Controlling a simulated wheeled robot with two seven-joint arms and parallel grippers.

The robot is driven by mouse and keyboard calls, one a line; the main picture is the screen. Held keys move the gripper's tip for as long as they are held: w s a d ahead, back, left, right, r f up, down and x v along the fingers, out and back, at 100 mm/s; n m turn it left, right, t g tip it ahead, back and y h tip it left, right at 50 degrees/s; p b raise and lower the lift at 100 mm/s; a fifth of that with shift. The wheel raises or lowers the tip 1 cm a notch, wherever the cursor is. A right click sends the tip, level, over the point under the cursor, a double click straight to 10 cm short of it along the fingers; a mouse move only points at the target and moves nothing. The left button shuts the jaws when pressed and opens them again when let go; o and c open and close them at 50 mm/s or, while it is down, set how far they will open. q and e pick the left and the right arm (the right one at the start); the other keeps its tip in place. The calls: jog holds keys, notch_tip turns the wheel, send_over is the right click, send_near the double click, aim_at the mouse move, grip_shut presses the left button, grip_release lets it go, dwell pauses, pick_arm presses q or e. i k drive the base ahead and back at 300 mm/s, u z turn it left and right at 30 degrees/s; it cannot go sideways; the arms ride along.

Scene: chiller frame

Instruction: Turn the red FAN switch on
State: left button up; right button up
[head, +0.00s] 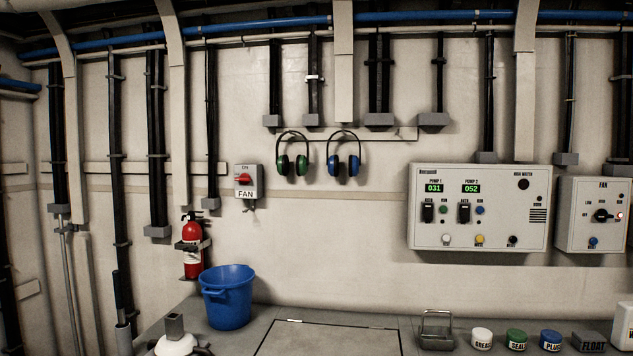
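The red FAN switch (244,179) is a red rotary handle on a small light-grey box on the back wall, left of centre. The box has ON printed above the handle and a FAN label (245,195) below it. The red handle lies roughly sideways, not pointing up at ON. The box hangs above and to the right of the red fire extinguisher. Neither of my grippers shows in the head view, and nothing is touching the switch.
A fire extinguisher (192,246) and a blue bucket (228,297) are below the switch. Green (293,164) and blue earmuffs (344,164) hang to its right. A pump panel (478,208) and another FAN panel (592,216) with a black knob are further right. Jars line the front right.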

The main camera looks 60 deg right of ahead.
aim_at(244, 179)
jog(key=z, duration=0.8)
jog(key=i, duration=1)
jog(key=u, duration=0.45)
jog(key=i, duration=0.95)
jog(key=z, duration=0.5)
